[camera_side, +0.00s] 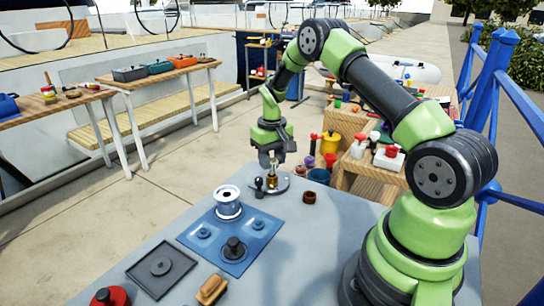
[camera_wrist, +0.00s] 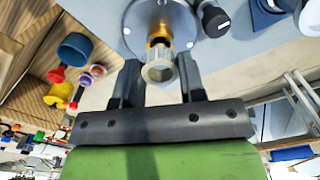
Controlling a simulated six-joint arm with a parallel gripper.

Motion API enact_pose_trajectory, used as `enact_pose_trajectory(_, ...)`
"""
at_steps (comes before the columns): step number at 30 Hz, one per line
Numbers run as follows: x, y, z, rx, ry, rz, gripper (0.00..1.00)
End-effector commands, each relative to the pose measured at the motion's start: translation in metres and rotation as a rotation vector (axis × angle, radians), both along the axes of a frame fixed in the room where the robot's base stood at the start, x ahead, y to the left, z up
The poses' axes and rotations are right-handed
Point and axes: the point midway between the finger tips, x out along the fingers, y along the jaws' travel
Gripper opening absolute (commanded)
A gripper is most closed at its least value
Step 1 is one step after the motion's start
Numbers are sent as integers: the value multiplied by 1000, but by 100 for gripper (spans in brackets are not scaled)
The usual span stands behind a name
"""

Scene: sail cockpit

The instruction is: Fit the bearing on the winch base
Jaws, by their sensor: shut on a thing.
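The winch base is a grey round plate (camera_side: 284,186) on the table, with a brass post (camera_side: 272,183) standing up from it. In the wrist view the plate (camera_wrist: 183,20) lies beyond my fingers, the post (camera_wrist: 159,36) at its middle. My gripper (camera_side: 272,162) points down over the base. It is shut on the bearing, a pale metal ring (camera_wrist: 158,72) between the fingertips. The ring lines up closely with the post. I cannot tell whether it is around the post or just above it. The fingers mostly hide the bearing in the side view.
A small black-topped part (camera_side: 258,187) stands close beside the post. A brown ring (camera_side: 309,197) lies to the right. A grey square tray (camera_side: 143,274) lies nearer.

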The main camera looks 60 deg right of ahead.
Motion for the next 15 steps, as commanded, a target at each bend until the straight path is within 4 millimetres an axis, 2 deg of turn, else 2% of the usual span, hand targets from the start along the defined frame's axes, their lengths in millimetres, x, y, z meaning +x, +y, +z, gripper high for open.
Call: enact_pose_trajectory(15,0,0,-13,0,0,-1,14)
